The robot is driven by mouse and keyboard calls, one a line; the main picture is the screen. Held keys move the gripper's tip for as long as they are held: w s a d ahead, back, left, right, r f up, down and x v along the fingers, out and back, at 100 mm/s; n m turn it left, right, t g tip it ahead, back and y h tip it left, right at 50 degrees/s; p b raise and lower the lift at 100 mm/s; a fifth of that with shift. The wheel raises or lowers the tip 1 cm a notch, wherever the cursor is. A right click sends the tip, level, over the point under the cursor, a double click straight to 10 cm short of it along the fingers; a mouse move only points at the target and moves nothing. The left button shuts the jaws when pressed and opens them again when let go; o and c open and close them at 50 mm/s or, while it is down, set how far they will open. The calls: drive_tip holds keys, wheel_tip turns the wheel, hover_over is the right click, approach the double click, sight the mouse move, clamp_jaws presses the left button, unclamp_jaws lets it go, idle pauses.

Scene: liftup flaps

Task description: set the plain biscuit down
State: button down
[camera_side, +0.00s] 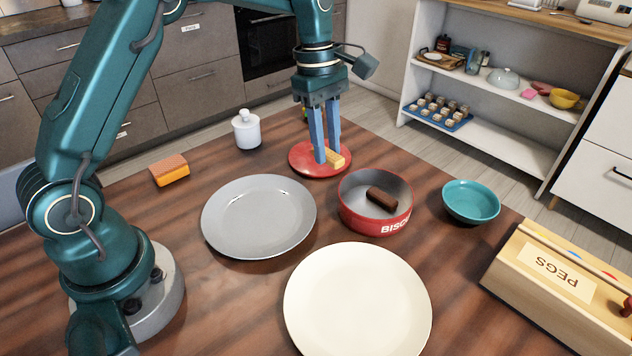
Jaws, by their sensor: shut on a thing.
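The plain biscuit (337,159) is a small, pale yellow bar at the back middle of the table. My gripper (327,157) points down and is shut on the plain biscuit. The biscuit is low over the red round plate (309,170), near its right side; I cannot tell if it touches the plate. A dark brown biscuit (382,198) lies in the red bowl (358,219) with white lettering, just in front of the red plate.
A grey plate (238,235), a cream plate (357,310) and a teal bowl (471,202) stand around the red bowl. A white jar (246,130) and an orange sponge (170,171) are at the back left. A wooden PEGS box (560,284) is at right.

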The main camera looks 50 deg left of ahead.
drive_tip(key=shift+m, duration=0.3)
drive_tip(key=a, duration=0.1)
drive_tip(key=a+r, duration=0.2)
drive_tip(key=shift+s+a, duration=0.25)
drive_tip(key=shift+s, duration=0.15)
drive_tip(key=s+a, duration=0.5)
drive_tip(key=s, duration=0.4)
drive_tip(key=s+a, duration=0.5)
drive_tip(key=s, duration=0.4)
hover_over(260, 216)
drive_tip(key=shift+n, duration=0.4)
drive_tip(key=f, duration=0.6)
drive_tip(key=shift+a, duration=0.25)
drive_tip(key=shift+f, duration=2)
drive_tip(key=shift+f, duration=0.1)
